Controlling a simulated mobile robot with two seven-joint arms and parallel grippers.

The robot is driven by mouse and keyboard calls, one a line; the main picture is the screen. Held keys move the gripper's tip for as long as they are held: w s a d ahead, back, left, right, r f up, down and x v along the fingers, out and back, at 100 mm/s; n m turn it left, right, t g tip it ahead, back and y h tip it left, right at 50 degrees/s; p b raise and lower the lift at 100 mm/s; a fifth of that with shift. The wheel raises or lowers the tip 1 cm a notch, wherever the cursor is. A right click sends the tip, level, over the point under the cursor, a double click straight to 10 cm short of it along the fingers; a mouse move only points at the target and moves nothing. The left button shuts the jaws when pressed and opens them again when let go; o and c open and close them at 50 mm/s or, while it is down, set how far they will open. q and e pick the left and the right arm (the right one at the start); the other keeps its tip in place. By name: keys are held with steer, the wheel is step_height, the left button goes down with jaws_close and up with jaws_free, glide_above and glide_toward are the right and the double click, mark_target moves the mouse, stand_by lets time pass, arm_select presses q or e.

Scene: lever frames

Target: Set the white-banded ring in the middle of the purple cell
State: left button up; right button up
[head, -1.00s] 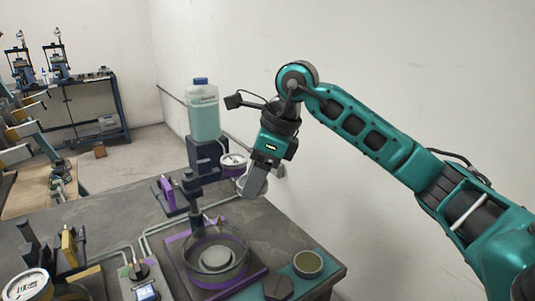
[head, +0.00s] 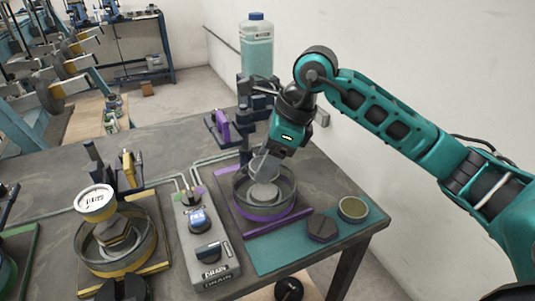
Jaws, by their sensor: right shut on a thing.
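The purple cell (head: 289,203) is a round, clear-walled dish with a purple band, on a purple base plate on the grey bench. A pale round disc (head: 262,194) lies inside it. My right gripper (head: 268,162) reaches down over the cell's back part and is shut on a pale ring, the white-banded ring (head: 257,167). The ring is tilted and sits near the back rim, above and behind the disc. The fingers partly hide it, and I cannot tell whether it touches the cell. My left gripper is not in view.
A yellow cell (head: 148,262) with a white-topped gauge stands at left. A grey drain box (head: 212,255) lies between the cells. A teal mat (head: 285,256) at right holds a dark hexagonal piece (head: 322,228) and a small round tin (head: 352,209). A liquid bottle (head: 257,48) stands behind.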

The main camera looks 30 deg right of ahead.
mark_target(267, 191)
steer(key=shift+f+b, duration=1.65)
steer(key=shift+f, duration=0.7)
steer(key=shift+b, duration=0.4)
steer(key=shift+f, duration=0.2)
steer(key=o, duration=1.3)
steer(key=shift+c, duration=0.2)
